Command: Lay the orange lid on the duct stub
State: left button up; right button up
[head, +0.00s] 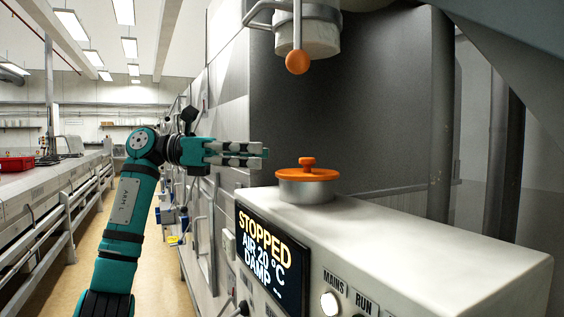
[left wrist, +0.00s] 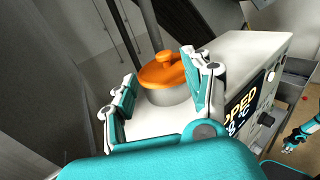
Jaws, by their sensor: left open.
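The orange lid (head: 307,173), a flat disc with a knob, lies level on a short round metal stub (head: 306,191) on the pale top of the cabinet. This stub looks like the duct stub. In the left wrist view the lid (left wrist: 162,71) covers the top of the stub (left wrist: 170,96); only the stub's side shows. My left gripper (head: 266,153) is open and empty, just left of the lid and a little above it in the head view. In the left wrist view its fingers stand apart on either side of the lid.
A pipe end with an orange ball knob (head: 298,62) hangs above the lid. A dark wall panel (head: 350,100) stands behind. The cabinet's display (head: 268,258) reads STOPPED. The cabinet top (head: 430,230) right of the stub is clear.

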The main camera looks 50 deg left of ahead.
pick_arm(q)
jog(key=shift+v, duration=2.1)
